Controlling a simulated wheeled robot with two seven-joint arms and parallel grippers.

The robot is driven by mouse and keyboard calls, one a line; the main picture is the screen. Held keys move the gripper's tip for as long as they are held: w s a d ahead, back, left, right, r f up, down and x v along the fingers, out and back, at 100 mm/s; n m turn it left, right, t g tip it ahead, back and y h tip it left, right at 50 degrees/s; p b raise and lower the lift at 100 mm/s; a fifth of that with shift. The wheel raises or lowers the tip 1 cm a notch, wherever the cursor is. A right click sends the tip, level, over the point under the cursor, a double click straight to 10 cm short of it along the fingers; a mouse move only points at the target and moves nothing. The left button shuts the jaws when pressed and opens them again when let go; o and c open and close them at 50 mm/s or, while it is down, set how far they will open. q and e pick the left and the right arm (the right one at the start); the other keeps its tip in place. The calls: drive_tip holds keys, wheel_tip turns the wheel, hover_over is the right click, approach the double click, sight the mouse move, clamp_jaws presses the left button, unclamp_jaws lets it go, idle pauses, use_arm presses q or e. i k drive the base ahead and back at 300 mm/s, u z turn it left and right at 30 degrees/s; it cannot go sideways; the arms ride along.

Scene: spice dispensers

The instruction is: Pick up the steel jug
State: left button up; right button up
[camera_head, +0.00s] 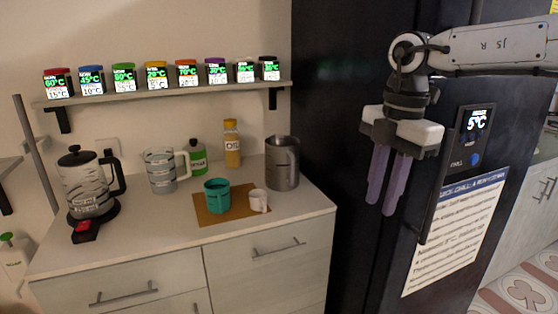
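The steel jug (282,163) stands upright at the back right of the counter, close to the dark fridge side. It is a plain grey metal vessel. My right gripper (381,205) hangs in front of the fridge, right of the jug and well apart from it. Its two purple fingers point down with a gap between them and nothing in it. My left gripper is not in view.
A teal cup (217,196) and a small white cup (258,201) are on a brown mat (213,217), left of the jug. A clear measuring jug (160,171), kettle (86,184), yellow bottle (232,147) and green bottle (196,160) stand further left. A shelf (170,94) with several spice dispensers is above.

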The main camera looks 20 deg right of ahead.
sight(281, 152)
drive_tip(key=i, duration=1.3)
